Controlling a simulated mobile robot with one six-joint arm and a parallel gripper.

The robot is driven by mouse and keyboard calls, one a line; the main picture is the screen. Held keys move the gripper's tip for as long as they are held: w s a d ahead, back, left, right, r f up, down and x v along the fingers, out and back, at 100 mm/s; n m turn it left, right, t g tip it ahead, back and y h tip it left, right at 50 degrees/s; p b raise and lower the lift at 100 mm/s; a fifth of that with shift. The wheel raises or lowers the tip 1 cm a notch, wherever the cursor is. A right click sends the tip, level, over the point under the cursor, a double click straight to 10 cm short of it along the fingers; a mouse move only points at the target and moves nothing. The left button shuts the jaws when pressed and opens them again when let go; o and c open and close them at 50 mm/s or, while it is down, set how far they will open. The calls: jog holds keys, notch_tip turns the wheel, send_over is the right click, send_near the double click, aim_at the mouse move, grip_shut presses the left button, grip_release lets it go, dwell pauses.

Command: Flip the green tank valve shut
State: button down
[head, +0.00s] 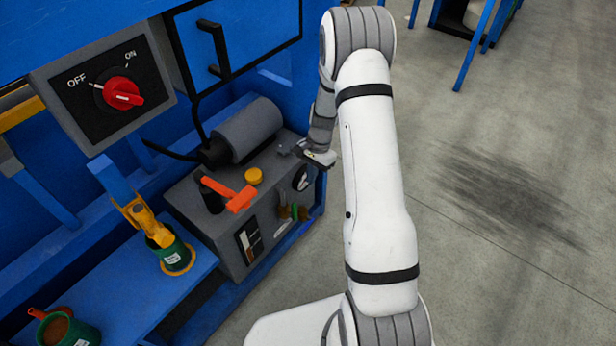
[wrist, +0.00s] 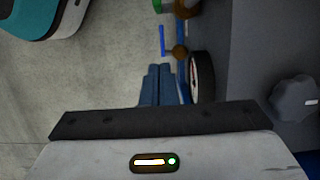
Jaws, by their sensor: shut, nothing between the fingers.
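The green valve handle (head: 295,212) is on the front of the grey tank unit, beside brass fittings (head: 284,212) and below a round gauge (head: 300,178). In the wrist view a bit of green (wrist: 157,5) shows at the top edge, next to a brass fitting (wrist: 180,52). My gripper (wrist: 162,84) is shut and empty, its fingers together beside the gauge (wrist: 202,77) and apart from the green handle. In the head view my wrist (head: 320,157) is at the unit's right upper corner; the fingertips are hard to make out there.
On the unit (head: 190,195) are a grey cylinder (head: 245,130), an orange-red lever (head: 240,199) and a yellow cap (head: 253,176). A red OFF/ON switch (head: 122,94) is upper left. Green cups (head: 175,254) stand on a blue bench. The concrete floor (head: 500,250) at right is clear.

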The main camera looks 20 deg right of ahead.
jog(key=s+a+f+b, duration=0.3)
jog(key=a+f, duration=0.1)
jog(key=f, duration=0.2)
jog(key=shift+s+a, duration=0.15)
jog(key=shift+a, duration=0.1)
jog(key=shift+s+a+h+p, duration=0.1)
jog(key=shift+s+h+p, duration=0.05)
jog(key=shift+h+p, duration=0.2)
